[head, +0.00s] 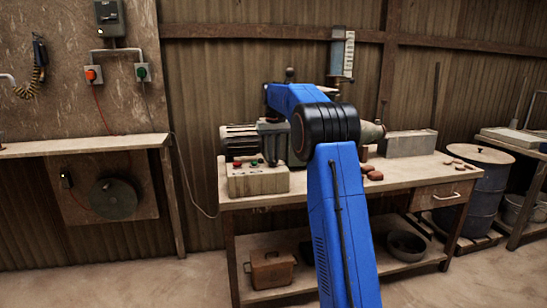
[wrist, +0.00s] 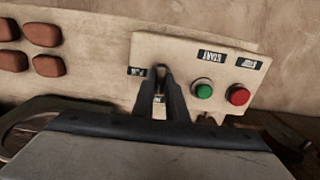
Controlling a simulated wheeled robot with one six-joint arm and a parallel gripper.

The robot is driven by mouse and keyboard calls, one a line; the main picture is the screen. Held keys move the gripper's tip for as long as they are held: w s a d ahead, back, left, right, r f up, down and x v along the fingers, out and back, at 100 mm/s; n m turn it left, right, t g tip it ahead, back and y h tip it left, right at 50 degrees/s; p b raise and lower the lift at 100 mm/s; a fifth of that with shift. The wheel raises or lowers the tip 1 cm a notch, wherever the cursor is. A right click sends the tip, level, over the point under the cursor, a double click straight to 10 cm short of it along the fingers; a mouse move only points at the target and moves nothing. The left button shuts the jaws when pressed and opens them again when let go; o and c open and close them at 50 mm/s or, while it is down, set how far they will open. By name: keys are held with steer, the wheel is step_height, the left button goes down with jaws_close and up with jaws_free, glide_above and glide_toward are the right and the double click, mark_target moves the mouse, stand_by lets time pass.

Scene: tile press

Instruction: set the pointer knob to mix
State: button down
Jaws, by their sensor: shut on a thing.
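The cream control box (wrist: 190,50) fills the middle of the wrist view; it also shows on the bench in the head view (head: 258,182). My gripper (wrist: 161,78) is at the left part of its panel, with its dark fingers closed together on the pointer knob. The fingers hide nearly all of the knob, so I cannot tell which way it points.
A green button (wrist: 203,91) and a red button (wrist: 239,95) sit close to the right of my fingers, under START and another label. Several reddish-brown tiles (wrist: 41,34) lie at the left. The press machinery (head: 240,139) stands behind the box.

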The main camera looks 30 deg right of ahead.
mark_target(274, 159)
steer(key=c, duration=1.8)
jaws_free()
steer(key=shift+o, duration=0.2)
steer(key=shift+r, duration=0.1)
step_height(274, 159, up, 17)
steer(key=shift+r, duration=0.1)
